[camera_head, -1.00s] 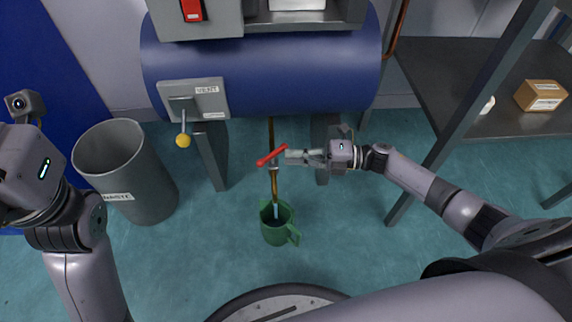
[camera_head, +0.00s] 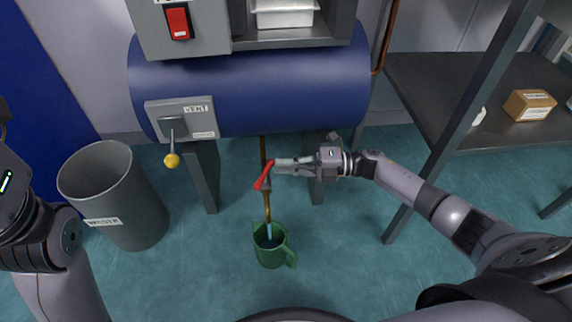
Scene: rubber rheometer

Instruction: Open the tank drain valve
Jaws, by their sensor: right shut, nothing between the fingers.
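The red drain valve lever (camera_head: 263,178) sits on a thin brass pipe (camera_head: 267,206) below the blue tank (camera_head: 245,85). The lever is tilted steeply, its upper end to the right. My right gripper (camera_head: 276,166) comes in from the right, shut, with its fingertips at the lever's upper end. Whether they touch is hard to tell. Nothing is held between the fingers. A pale blue streak, like liquid, shows under the pipe end in the green jug (camera_head: 272,252) on the floor. My left arm is at the left edge, its gripper out of view.
A grey waste bin (camera_head: 116,195) stands at the left. A vent panel (camera_head: 187,118) with a yellow-knobbed lever (camera_head: 172,158) is on the tank front. A dark shelf (camera_head: 465,95) with a cardboard box (camera_head: 529,105) stands at the right. The floor around the jug is clear.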

